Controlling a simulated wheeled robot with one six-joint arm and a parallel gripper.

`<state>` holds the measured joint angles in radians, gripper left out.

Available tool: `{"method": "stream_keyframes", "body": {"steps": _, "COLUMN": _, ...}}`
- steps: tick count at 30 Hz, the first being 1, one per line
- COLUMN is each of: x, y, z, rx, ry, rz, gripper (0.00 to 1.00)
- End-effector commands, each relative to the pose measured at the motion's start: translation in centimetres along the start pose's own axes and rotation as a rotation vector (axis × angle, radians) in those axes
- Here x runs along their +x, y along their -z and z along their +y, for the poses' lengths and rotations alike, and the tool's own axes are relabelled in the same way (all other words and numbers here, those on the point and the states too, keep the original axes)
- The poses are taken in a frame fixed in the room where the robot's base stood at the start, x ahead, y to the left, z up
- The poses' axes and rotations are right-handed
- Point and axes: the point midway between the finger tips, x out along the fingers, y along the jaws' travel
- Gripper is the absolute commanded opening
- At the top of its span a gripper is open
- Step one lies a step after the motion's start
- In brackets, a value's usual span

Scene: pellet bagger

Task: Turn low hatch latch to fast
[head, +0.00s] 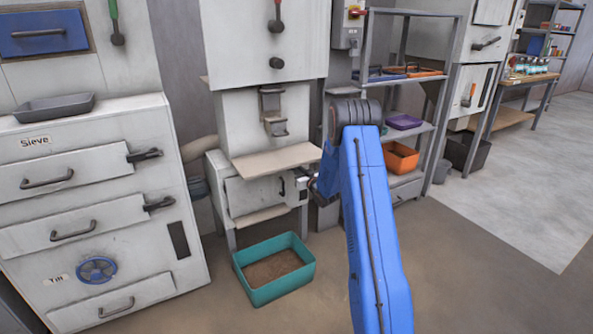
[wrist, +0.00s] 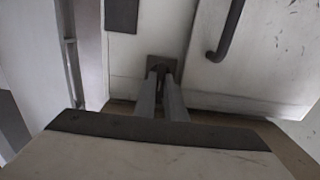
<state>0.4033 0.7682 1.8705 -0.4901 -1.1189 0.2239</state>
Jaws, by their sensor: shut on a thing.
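The low hatch (head: 250,192) is a pale panel under the bagger's shelf, with a dark upright handle (head: 283,187). It looks closed. My gripper (head: 301,183) is at the right edge of the hatch, at the end of my blue arm. In the wrist view my gripper's two grey fingers (wrist: 161,85) are shut on the dark latch (wrist: 160,63), beside the hatch. The fingers cover most of the latch, so I cannot tell which way it points. The hatch handle (wrist: 230,30) curves to the right of the fingers, apart from them.
A beige shelf (head: 275,160) juts out just above the hatch. A teal bin (head: 273,290) of brown pellets stands on the floor below. The sieve cabinet (head: 95,200) is at left. A rack with an orange bin (head: 400,158) is at right. Open floor lies at front right.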

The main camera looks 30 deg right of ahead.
Motion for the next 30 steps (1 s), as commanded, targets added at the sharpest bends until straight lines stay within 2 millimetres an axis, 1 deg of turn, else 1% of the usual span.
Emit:
{"method": "stream_keyframes", "body": {"steps": 5, "x": -0.02, "y": -0.02, "z": -0.04, "rx": -0.041, "ry": 0.000, "rz": 0.000, "gripper": 0.00}}
{"method": "stream_keyframes", "body": {"steps": 11, "x": -0.03, "y": -0.03, "z": -0.10, "rx": -0.155, "ry": 0.000, "rz": 0.000, "gripper": 0.00}}
{"method": "stream_keyframes", "body": {"steps": 30, "x": -0.04, "y": -0.18, "z": -0.38, "rx": -0.750, "ry": 0.001, "rz": 0.000, "gripper": 0.00}}
